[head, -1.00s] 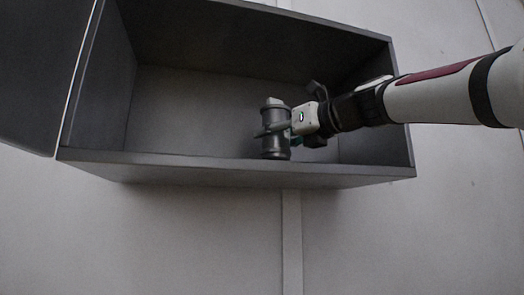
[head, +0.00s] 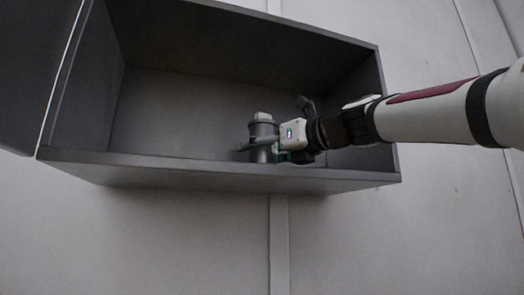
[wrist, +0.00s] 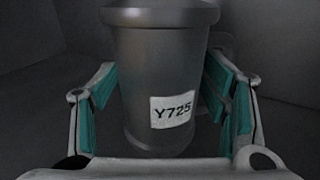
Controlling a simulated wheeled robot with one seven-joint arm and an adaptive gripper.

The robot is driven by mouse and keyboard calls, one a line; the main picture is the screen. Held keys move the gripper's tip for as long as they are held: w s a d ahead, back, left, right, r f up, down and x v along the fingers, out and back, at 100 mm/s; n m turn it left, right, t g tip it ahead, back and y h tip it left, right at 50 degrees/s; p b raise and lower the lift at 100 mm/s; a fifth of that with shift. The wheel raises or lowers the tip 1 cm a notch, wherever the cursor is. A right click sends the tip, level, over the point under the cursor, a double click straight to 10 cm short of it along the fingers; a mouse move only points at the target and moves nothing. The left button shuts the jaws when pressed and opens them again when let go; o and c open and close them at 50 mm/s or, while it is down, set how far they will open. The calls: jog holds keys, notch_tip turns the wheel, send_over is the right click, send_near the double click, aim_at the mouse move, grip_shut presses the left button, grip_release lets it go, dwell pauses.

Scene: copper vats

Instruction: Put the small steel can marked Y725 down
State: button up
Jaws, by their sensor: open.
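The small steel can (head: 263,128) stands upright inside an open grey wall cabinet (head: 215,171), near its front edge and right of the middle. In the wrist view the can (wrist: 160,72) fills the centre, and its white label reads Y725. My gripper (head: 264,141) is around the can from the right. In the wrist view my gripper (wrist: 160,100) has its teal-padded fingers on both sides of the can, with gaps showing, so it is open. The can's base is partly hidden by the cabinet's front edge in the head view.
The cabinet's door (head: 45,75) stands open at the left. Free floor space lies left of the can inside the cabinet. The right side wall (head: 372,110) is close to my arm. Plain pale wall panels (head: 150,235) lie below.

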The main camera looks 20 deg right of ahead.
jog(key=shift+s+r, duration=0.15)
jog(key=shift+r, duration=0.05)
jog(key=v, duration=1.1)
jog(key=shift+s+d, duration=0.15)
jog(key=shift+s, duration=0.2)
